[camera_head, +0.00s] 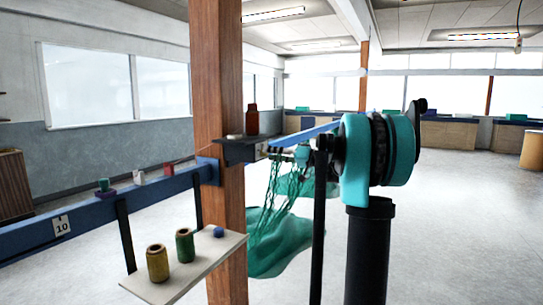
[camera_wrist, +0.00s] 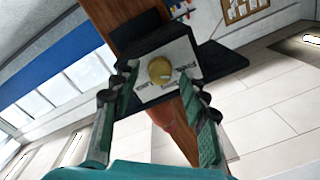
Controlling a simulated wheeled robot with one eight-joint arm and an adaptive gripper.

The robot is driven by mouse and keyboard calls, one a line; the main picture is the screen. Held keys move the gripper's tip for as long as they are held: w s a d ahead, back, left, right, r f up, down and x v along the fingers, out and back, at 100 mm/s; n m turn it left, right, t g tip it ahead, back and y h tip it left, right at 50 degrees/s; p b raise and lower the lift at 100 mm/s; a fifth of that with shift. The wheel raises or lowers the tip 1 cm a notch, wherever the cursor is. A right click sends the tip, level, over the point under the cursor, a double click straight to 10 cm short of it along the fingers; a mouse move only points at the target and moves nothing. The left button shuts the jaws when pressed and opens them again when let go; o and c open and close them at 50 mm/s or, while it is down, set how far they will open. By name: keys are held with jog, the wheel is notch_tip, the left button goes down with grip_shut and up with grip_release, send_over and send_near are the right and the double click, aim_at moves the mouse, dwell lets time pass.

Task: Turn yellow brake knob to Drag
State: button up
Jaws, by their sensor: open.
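The yellow brake knob (camera_wrist: 160,70) sits on the pale face plate (camera_wrist: 180,62) of a dark box in the wrist view. Dark lettering flanks the knob on the plate, too small and tilted to read surely. A pale mark shows on the knob, but I cannot tell which label it points to. My gripper (camera_wrist: 160,85) is open, its green fingers on either side of the knob and apart from it. I see no contact. In the head view the knob cannot be made out.
A brown wooden post (camera_head: 216,120) carries a dark shelf (camera_head: 240,150) with a red-brown bottle (camera_head: 252,121). Green netting (camera_head: 280,235) hangs behind. A pale shelf (camera_head: 190,272) holds twine spools. A blue rail (camera_head: 90,208) runs left.

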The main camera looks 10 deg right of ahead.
jog(key=shift+w+a, duration=0.2)
jog(key=shift+a, duration=0.1)
jog(key=shift+c, duration=0.3)
grip_shut()
jog(key=shift+m, duration=0.4)
jog(key=m, duration=1)
jog(key=shift+m+t, duration=0.3)
jog(key=shift+m, duration=0.1)
jog(key=shift+s+m, duration=0.1)
jog(key=shift+m, duration=0.2)
